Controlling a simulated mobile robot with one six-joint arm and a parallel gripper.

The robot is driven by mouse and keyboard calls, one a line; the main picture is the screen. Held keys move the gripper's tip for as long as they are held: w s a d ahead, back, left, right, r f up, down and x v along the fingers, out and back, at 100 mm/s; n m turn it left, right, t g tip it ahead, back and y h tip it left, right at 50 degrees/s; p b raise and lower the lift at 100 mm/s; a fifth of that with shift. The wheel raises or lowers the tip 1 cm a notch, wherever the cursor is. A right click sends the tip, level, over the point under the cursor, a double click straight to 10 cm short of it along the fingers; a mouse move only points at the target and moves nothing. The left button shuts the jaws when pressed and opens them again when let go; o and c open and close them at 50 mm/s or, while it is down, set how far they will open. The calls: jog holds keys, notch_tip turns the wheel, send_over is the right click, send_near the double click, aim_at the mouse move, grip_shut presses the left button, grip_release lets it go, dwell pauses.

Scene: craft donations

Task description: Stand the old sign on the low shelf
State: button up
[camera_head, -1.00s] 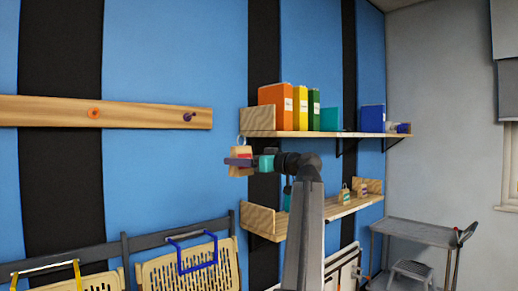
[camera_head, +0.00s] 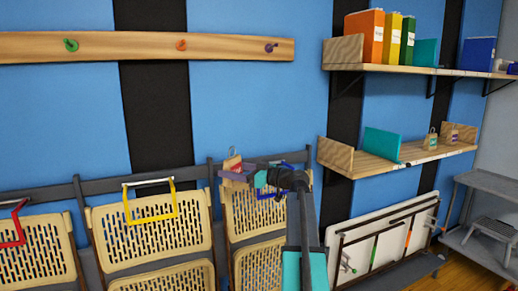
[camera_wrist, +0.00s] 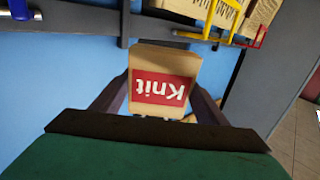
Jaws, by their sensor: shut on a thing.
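A small pale wooden sign (camera_wrist: 163,60) with a red label reading "Knit" is in my gripper; the lettering is upside down in the wrist view. In the head view the sign (camera_head: 233,160) sits between the fingers, with a loop at its top. My gripper (camera_head: 240,173) is shut on it, in front of the folding chairs, left of the low shelf and slightly below its board. The low shelf (camera_head: 408,161) has wooden end pieces and a teal upright panel (camera_head: 382,144). Two small looped tags, one here (camera_head: 431,141) and another (camera_head: 453,133), stand at its right.
The upper shelf (camera_head: 400,69) holds several binders. A peg rail (camera_head: 120,46) runs along the wall at upper left. Folding chairs (camera_head: 150,230) hang below with coloured handles. A folded white table (camera_head: 375,240) leans under the low shelf. A grey cart (camera_head: 485,215) stands right.

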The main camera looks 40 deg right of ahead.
jog(key=w+a+f+n+g+y, duration=0.2)
jog(key=a+f+y, duration=0.1)
jog(key=a+f, duration=0.7)
jog(key=w+a+f+n+g+y, duration=0.1)
jog(key=w+a+f+y, duration=0.1)
jog(key=a+f, duration=0.85)
jog(key=s+a+f+n+g+y, duration=0.1)
jog(key=s+a+f, duration=0.1)
jog(key=a, duration=0.5)
jog(key=s+a+f+n+g+y, duration=0.1)
jog(key=s+a+f, duration=0.2)
jog(key=a, duration=0.4)
jog(key=s+a+f+n+g+y, duration=0.1)
jog(key=s+a+f, duration=0.2)
jog(key=a, duration=0.4)
jog(key=shift+s+a+f+n, duration=0.15)
jog(key=shift+s+n, duration=0.15)
jog(key=shift+s, duration=0.3)
